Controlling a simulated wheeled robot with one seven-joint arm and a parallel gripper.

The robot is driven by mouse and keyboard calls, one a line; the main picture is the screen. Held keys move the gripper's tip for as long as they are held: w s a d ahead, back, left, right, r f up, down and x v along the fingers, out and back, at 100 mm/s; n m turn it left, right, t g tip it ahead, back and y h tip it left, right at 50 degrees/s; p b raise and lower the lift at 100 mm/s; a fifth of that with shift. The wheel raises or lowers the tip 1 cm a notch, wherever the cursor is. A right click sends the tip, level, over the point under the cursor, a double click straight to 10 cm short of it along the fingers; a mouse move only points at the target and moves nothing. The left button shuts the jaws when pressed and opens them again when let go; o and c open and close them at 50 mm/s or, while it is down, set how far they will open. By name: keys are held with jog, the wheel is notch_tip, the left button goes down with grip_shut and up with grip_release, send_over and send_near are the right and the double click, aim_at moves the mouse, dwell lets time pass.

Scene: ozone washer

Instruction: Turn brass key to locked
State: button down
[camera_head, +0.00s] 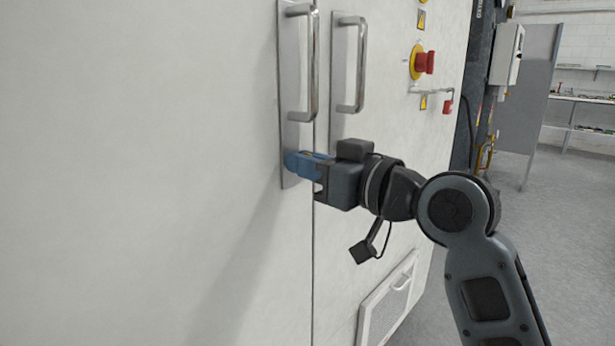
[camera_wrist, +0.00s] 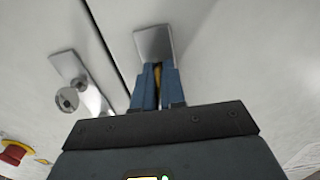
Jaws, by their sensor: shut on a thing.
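The brass key (camera_wrist: 157,74) shows as a thin yellow strip between the blue fingers of my gripper (camera_wrist: 157,84) in the wrist view. My gripper is shut on the key, and the fingers hide most of it. The fingertips are at the metal plate (camera_wrist: 153,43) on the white cabinet. In the head view my gripper (camera_head: 298,162) reaches the lower end of the left handle plate (camera_head: 289,130), below its bar handle. The key cannot be made out there, and its turn angle is hard to tell.
Two vertical bar handles, left (camera_head: 312,65) and right (camera_head: 360,65), stand out above my gripper, either side of the door seam. A red emergency stop (camera_head: 424,62) and a small red-ended lever (camera_head: 447,104) are farther right. A vent panel (camera_head: 390,300) is low on the cabinet. Open floor lies right.

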jog(key=shift+f+n, duration=0.1)
jog(key=shift+n, duration=0.2)
dwell(0.4)
jog(key=c, duration=1.3)
grip_release()
jog(key=shift+d, duration=0.1)
jog(key=v, duration=0.7)
jog(key=shift+s+d, duration=0.2)
jog(key=shift+s, duration=0.05)
